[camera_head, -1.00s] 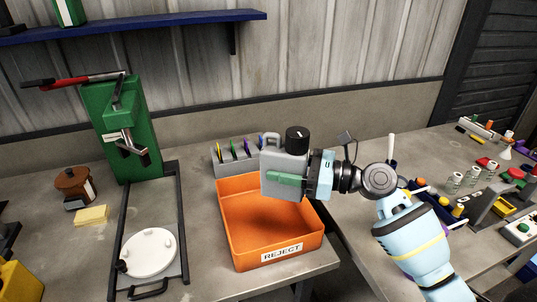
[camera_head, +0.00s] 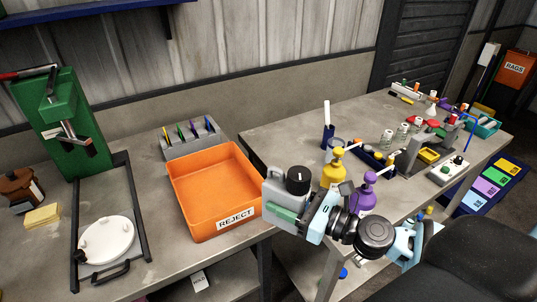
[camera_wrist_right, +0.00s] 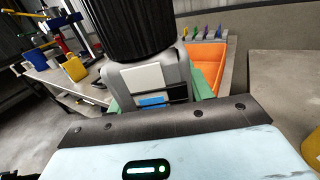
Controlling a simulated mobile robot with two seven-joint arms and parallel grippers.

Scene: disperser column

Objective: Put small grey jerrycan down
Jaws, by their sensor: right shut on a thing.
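The small grey jerrycan (camera_head: 283,203) has a black cap and is held upright, slightly tilted, by my right gripper (camera_head: 292,214). The gripper is shut on it, with a green finger pad across its side. In the head view they are right of the orange REJECT bin, in front of the gap between the two benches. In the right wrist view the jerrycan (camera_wrist_right: 150,80) stands close to the camera, its black cap cut off at the top and its lower part hidden by the gripper. My left gripper does not show.
The orange REJECT bin (camera_head: 222,217) is empty on the left bench, beside a grey pen rack (camera_head: 190,138) and a green press (camera_head: 62,125). A yellow pump bottle (camera_head: 333,168) and a purple one (camera_head: 366,192) stand close behind my right gripper. The right bench's back left is clear.

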